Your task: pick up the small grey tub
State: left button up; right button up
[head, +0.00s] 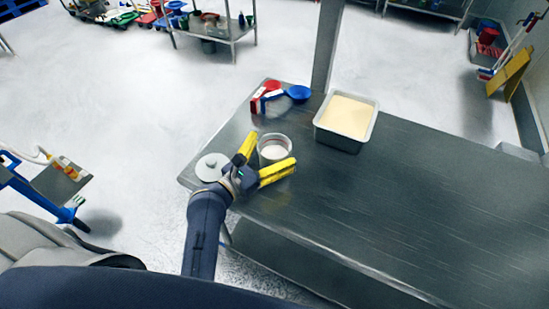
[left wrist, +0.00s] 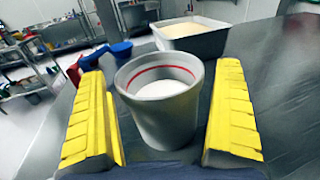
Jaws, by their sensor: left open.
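The small grey tub (head: 274,149) stands upright on the metal table, with white powder inside. In the left wrist view the tub (left wrist: 162,115) shows a red line around its inner wall and sits between the two yellow fingers. My left gripper (head: 268,158) is open, one finger on each side of the tub. In the left wrist view a gap shows between the tub and the right finger of the gripper (left wrist: 165,118); the left finger is closer to it. My right gripper is in neither view.
A grey pan of pale powder (head: 319,128) stands to the right of the tub. A blue scoop (head: 298,93) and a red-and-white item (head: 265,97) lie behind it. A round white lid-like disc (head: 211,167) lies left of the gripper. The table's right side (head: 440,200) is clear.

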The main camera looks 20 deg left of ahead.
pick_arm(q)
jog(key=shift+w, duration=0.2)
jog(key=c, duration=1.3)
jog(key=shift+c, duration=0.2)
notch_tip(320, 180, up, 10)
